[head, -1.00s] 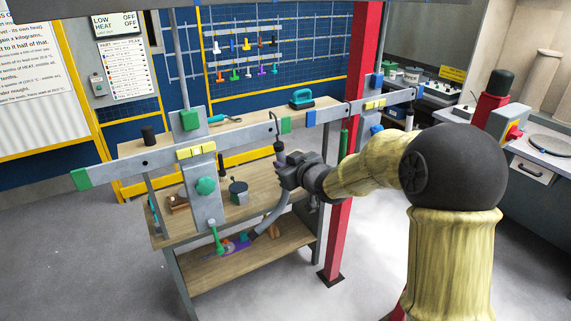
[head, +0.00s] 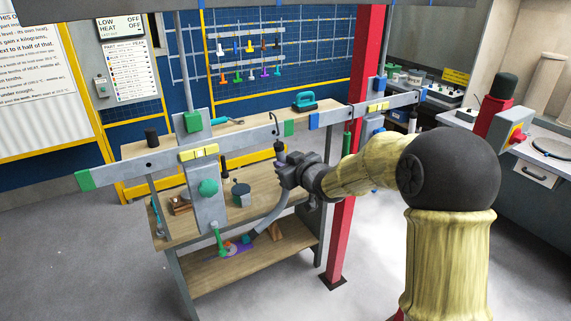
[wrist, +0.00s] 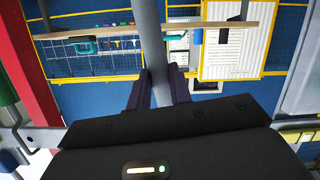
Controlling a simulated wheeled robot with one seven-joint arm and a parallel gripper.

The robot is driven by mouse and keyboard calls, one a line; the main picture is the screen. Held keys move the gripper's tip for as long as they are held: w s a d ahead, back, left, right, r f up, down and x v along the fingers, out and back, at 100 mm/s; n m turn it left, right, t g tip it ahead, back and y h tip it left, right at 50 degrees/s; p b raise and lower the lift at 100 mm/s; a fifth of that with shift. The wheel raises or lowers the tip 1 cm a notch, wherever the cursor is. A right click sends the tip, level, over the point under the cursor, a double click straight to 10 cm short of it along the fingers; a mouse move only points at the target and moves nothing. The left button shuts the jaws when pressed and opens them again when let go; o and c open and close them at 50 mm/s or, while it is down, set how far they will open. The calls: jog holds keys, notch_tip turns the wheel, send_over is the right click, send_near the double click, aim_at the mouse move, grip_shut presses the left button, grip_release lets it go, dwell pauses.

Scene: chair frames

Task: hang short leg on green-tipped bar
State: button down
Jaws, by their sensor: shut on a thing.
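The short leg is a bent grey tube (head: 270,214) with a thin dark hook (head: 277,125) at its upper end. My gripper (head: 287,170) is shut on its middle; in the wrist view, the grey tube (wrist: 152,45) stands between the fingers (wrist: 158,90). The green-tipped bar (head: 125,171) is a long grey beam with a green left tip (head: 84,180) and a green right end (head: 288,128). The hook overlaps the bar near that right end in the head view. I cannot tell whether it is touching, over it or apart.
A grey plate (head: 205,175) with a yellow level and green knob crosses the bar. A blue-tipped bar (head: 350,112) continues to the right past a red post (head: 350,190). A wooden workbench (head: 180,235) stands below, with several tools on it.

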jog(key=shift+f+b, duration=1.1)
jog(key=shift+f, duration=0.1)
dwell(0.4)
jog(key=c, duration=1.2)
grip_release()
jog(key=p+v, duration=0.1)
jog(key=v, duration=0.7)
dwell(0.5)
